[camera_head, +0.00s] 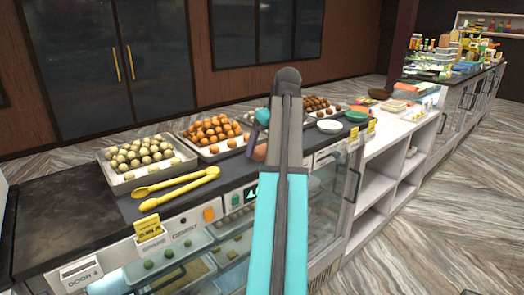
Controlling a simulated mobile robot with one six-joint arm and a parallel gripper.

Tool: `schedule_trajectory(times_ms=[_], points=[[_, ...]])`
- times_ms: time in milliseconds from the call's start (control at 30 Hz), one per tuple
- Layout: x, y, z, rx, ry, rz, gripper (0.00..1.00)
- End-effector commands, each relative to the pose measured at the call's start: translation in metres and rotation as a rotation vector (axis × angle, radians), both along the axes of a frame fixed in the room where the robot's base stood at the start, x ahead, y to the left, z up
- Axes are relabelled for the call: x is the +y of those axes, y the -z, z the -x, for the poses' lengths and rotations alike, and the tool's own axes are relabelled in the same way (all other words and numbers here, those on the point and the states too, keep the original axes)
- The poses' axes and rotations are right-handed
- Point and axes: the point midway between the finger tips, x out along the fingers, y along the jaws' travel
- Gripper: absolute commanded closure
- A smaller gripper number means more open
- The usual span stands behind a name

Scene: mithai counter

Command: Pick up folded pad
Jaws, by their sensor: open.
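I cannot pick out the folded pad for certain. A small blue-grey and teal piece shows just left of the arm, probably part of my wrist. The jaws of my gripper do not show.
A tray of pale round sweets (106,172), a tray of orange sweets (199,152) and yellow tongs (176,187) lie on the dark counter (60,222). A white plate (329,126) and a green bowl (357,116) stand right of my arm. Open floor (456,195) lies at the right.

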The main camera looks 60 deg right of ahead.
Motion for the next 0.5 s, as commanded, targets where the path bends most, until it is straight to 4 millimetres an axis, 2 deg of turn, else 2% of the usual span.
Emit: schedule_trajectory(times_ms=[200, 500], points=[[-0.001, 0.015, -0.006, 0.0, 0.0, 0.0, 0.12], [-0.002, 0.018, -0.008, 0.0, -0.001, 0.0, 0.12]])
